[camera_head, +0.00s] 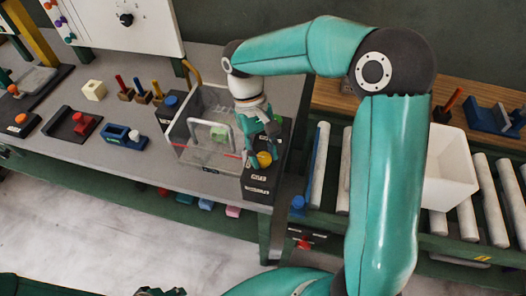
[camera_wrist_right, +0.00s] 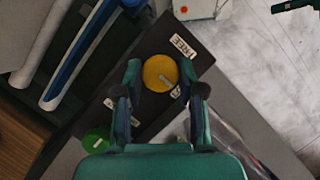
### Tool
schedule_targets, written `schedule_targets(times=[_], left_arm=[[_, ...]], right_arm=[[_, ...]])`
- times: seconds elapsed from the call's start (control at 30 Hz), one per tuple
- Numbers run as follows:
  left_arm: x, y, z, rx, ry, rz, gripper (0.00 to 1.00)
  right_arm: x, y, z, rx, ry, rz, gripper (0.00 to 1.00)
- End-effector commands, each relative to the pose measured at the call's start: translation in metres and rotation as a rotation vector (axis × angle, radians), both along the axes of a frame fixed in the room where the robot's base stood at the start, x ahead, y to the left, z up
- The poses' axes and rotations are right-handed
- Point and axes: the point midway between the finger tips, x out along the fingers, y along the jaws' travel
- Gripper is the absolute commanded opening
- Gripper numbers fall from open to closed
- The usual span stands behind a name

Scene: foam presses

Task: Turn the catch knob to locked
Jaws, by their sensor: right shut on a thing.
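The catch knob is a round yellow knob (camera_head: 264,158) on a dark panel (camera_head: 257,185) at the right end of the grey bench. In the right wrist view the yellow knob (camera_wrist_right: 158,70) carries a pale pointer mark towards the lower right. A label reading FREE (camera_wrist_right: 183,45) sits above and right of it; another label is partly covered by a finger. My right gripper (camera_wrist_right: 160,78) is shut on the knob, one finger on each side; it points down at it in the head view (camera_head: 262,151). A dark part of my left gripper (camera_head: 160,291) shows at the bottom edge.
A green button (camera_wrist_right: 95,140) is on the same panel. Rollers (camera_head: 318,165) and a white bin (camera_head: 447,170) lie to the right. Blocks and small fixtures stand further left.

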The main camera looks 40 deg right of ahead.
Motion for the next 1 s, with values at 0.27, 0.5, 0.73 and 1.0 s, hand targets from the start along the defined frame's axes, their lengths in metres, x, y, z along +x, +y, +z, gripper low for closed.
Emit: schedule_targets(times=[0.27, 0.5, 0.73, 1.0], left_arm=[[0.0, 0.0, 0.0, 0.0, 0.0, 0.0, 0.4], [0.0, 0.0, 0.0, 0.0, 0.0, 0.0, 0.4], [0.0, 0.0, 0.001, 0.0, 0.0, 0.0, 0.4], [0.0, 0.0, 0.001, 0.0, 0.0, 0.0, 0.4]], right_arm=[[0.002, 0.0, 0.001, -0.001, -0.007, -0.002, 0.55], [0.001, 0.0, 0.001, 0.0, -0.003, 0.0, 0.63], [0.003, 0.0, 0.005, 0.0, -0.002, 0.0, 0.63], [0.02, -0.002, 0.043, 0.0, -0.007, -0.001, 0.63]])
